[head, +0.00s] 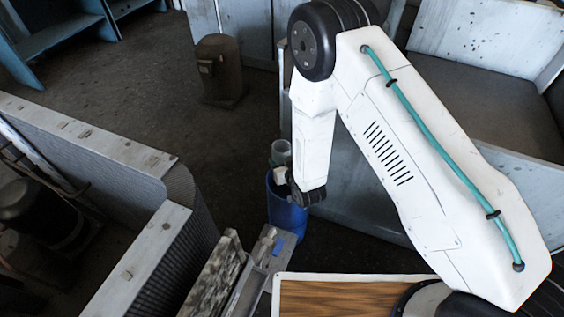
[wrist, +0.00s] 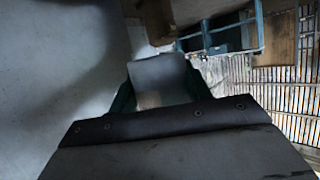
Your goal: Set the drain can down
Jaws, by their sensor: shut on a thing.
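My gripper (head: 279,165) is in the middle of the head view, at the lower end of my arm, partly hidden by the wrist. It is shut on a pale grey-green can, which I take as the drain can (head: 281,150). The can shows just beyond the fingers, over or in front of a blue barrel (head: 287,212); I cannot tell whether it touches the barrel. In the wrist view the pale can (wrist: 160,72) sits between two dark green fingers of my gripper (wrist: 158,95). Its lower part is hidden.
A brown metal canister (head: 218,70) stands on the dark floor at the back. A grey ribbed housing (head: 165,205) with flat flanges is at left. A wooden-topped surface (head: 345,298) lies at the bottom. Blue shelving (head: 60,35) stands back left. Floor between housing and canister is clear.

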